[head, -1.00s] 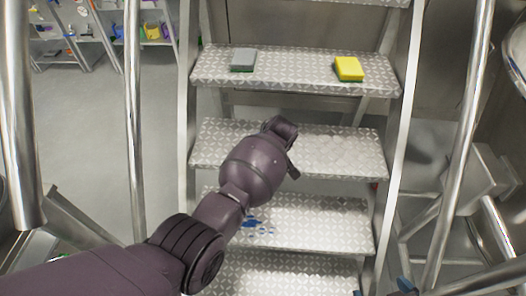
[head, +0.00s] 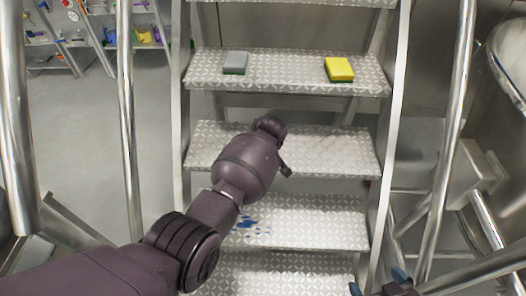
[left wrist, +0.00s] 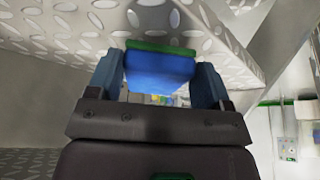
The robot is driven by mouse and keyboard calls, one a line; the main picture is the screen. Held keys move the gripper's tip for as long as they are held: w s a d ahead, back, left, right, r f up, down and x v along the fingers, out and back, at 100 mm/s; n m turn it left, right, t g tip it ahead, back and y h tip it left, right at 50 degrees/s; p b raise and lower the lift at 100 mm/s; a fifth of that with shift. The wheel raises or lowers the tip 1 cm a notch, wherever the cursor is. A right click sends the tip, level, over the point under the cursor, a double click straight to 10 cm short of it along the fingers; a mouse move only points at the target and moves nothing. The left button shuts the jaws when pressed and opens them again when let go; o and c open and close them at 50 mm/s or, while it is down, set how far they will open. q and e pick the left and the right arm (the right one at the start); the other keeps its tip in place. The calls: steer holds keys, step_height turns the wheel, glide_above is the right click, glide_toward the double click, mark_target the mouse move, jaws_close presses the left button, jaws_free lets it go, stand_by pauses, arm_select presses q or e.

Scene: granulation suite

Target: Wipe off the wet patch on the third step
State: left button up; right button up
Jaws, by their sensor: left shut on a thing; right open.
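A metal stair with patterned treads fills the middle of the head view. The third step (head: 340,150) from the bottom shows only a faint dull smear on its right part; no clear wet patch stands out. My left gripper (left wrist: 158,70) is shut on a blue sponge (left wrist: 160,72) with a green face, seen in the left wrist view close to a patterned tread; I cannot tell whether it touches. In the head view my left arm hides this gripper and the sponge. My right gripper (head: 380,283) is open and empty at the bottom edge.
A grey sponge (head: 235,63) and a yellow sponge (head: 339,69) lie on the step above. Blue spots (head: 248,224) mark the step below. Steel handrails (head: 128,150) flank the stair, and a shelf (head: 50,50) stands at back left.

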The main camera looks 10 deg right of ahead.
arm_select(q)
steer(key=shift+a, duration=0.4)
steer(key=shift+w+a+f+p, duration=0.1)
steer(key=shift+w+a+p, duration=0.1)
steer(key=shift+a, duration=0.55)
steer(key=shift+w+a+p, duration=0.1)
steer(key=shift+a+p, duration=0.05)
steer(key=shift+a, duration=0.55)
steer(key=shift+w+a+f+p, duration=0.1)
steer(key=shift+w+a+p, duration=0.1)
steer(key=shift+a, duration=0.55)
arm_select(e)
steer(key=shift+w+r, duration=0.25)
steer(key=shift+r, duration=0.25)
steer(key=shift+w+r, duration=0.2)
steer(key=shift+r, duration=0.3)
arm_select(q)
steer(key=shift+r+p, duration=0.45)
steer(key=shift+r, duration=0.6)
steer(key=shift+s+r+p, duration=0.1)
steer(key=shift+r+p, duration=0.9)
steer(key=shift+r, duration=0.95)
arm_select(e)
steer(key=shift+t, duration=0.8)
steer(key=shift+w+r, duration=0.35)
steer(key=shift+r, duration=0.5)
steer(key=shift+w+r, duration=0.3)
steer(key=shift+r, duration=0.55)
steer(key=shift+w+r, duration=0.35)
steer(key=shift+r, duration=0.5)
